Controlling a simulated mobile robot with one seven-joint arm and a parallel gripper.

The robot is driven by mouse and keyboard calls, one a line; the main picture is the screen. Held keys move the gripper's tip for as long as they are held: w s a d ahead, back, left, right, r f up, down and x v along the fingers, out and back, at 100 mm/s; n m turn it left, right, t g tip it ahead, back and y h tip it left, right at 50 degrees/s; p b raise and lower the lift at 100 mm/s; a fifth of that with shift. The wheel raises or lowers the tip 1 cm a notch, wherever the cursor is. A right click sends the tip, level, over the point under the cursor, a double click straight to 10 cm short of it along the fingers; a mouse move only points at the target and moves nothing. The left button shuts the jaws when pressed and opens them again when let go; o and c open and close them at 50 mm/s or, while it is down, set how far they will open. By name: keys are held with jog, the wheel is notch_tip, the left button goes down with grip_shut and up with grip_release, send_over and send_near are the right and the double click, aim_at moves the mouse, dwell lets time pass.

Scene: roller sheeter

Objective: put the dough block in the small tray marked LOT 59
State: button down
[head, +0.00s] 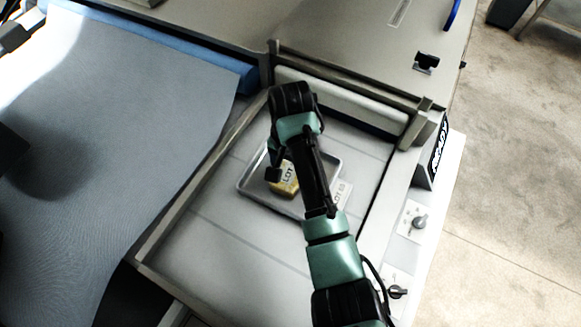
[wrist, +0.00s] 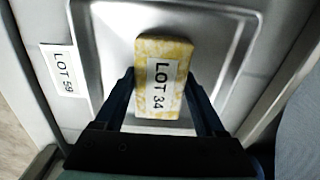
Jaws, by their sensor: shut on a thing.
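The dough block (wrist: 172,50) is a yellow mottled slab with a white label reading LOT 34. It also shows in the head view (head: 285,188), partly hidden by my arm. My gripper (wrist: 160,90) is shut on the block, one finger along each long side. The small grey metal tray (wrist: 108,40) is beneath the block; its rim also shows in the head view (head: 262,202). A white label LOT 59 (wrist: 64,70) lies beside the tray, and in the head view too (head: 342,194). The block is within the tray's outline; I cannot tell whether it touches the floor.
The tray stands on a light panelled surface (head: 230,250) with raised edges. A white roller (head: 335,103) in a metal frame is just behind. A grey belt sheet (head: 120,130) slopes at the left. Control knobs (head: 420,221) line the right side.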

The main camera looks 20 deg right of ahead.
grip_release()
jog(key=shift+f, duration=0.1)
notch_tip(320, 180, up, 6)
jog(key=shift+w+b, duration=0.1)
jog(key=shift+b, duration=0.35)
notch_tip(320, 180, up, 6)
jog(key=p, duration=0.6)
jog(key=shift+r, duration=0.2)
